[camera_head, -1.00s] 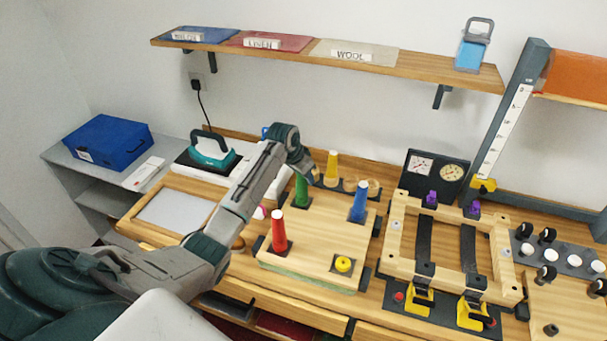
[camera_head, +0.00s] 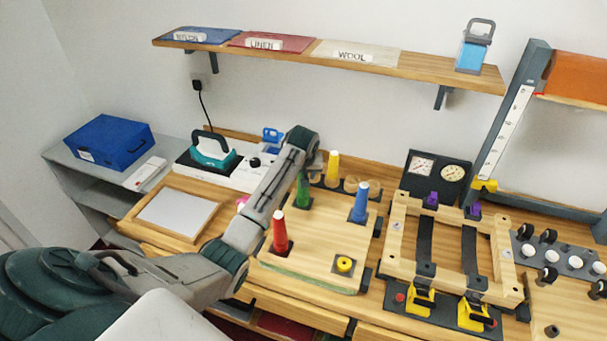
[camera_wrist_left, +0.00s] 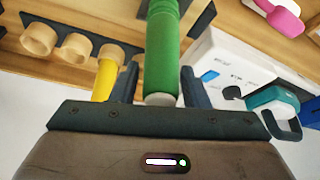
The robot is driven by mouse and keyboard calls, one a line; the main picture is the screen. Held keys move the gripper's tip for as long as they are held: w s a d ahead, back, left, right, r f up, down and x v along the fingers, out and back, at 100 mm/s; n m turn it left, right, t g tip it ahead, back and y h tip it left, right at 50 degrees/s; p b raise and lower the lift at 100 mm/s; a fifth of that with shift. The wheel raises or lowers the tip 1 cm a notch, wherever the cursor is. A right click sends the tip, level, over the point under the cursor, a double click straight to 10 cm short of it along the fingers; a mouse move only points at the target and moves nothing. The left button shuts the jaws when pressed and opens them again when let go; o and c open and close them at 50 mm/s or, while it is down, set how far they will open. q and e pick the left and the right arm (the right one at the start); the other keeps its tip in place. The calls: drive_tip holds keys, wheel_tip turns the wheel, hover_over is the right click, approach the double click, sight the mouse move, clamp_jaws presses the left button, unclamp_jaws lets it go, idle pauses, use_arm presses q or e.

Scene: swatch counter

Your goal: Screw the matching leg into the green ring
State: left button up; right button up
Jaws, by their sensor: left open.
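A green leg (camera_head: 304,192) stands upright at the back left corner of the wooden board (camera_head: 310,245); any green ring at its base is hidden. My left gripper (camera_wrist_left: 160,85) is open, with its fingers on either side of the green leg's end in the left wrist view (camera_wrist_left: 162,45). I cannot tell whether they touch it. A red leg (camera_head: 280,233) stands at the front left corner and a blue leg (camera_head: 360,203) at the back right. A yellow ring (camera_head: 344,264) at the front right is empty. My right gripper is not in view.
A yellow leg (camera_head: 333,168) stands in a rack behind the board, beside empty round holders (camera_wrist_left: 75,45). A wooden frame with yellow clamps (camera_head: 420,298) is to the right. An iron (camera_head: 212,150) and a framed tray (camera_head: 175,212) are to the left.

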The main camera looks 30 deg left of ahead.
use_arm(q)
drive_tip(key=n+g+y, duration=0.1)
drive_tip(key=n, duration=0.5)
drive_tip(key=n+g+y, duration=0.1)
drive_tip(key=shift+s+a+n+g, duration=0.1)
drive_tip(key=shift+a+n+g, duration=0.05)
drive_tip(key=shift+n+g, duration=0.2)
drive_tip(key=c, duration=0.8)
drive_tip(key=m+t, duration=0.1)
drive_tip(key=m, duration=0.2)
drive_tip(key=m+t+h, duration=0.1)
drive_tip(key=m, duration=0.2)
drive_tip(key=shift+f+m+h, duration=0.1)
drive_tip(key=shift+m+h, duration=0.2)
drive_tip(key=shift+m, duration=0.05)
drive_tip(key=shift+c, duration=0.2)
drive_tip(key=m, duration=0.2)
drive_tip(key=m+t+h, duration=0.1)
drive_tip(key=m, duration=0.1)
drive_tip(key=shift+d+h, duration=0.2)
drive_tip(key=shift+h, duration=0.1)
drive_tip(key=m, duration=0.2)
drive_tip(key=m+h, duration=0.1)
drive_tip(key=m, duration=0.1)
drive_tip(key=shift+d+h, duration=0.15)
drive_tip(key=shift+h, duration=0.15)
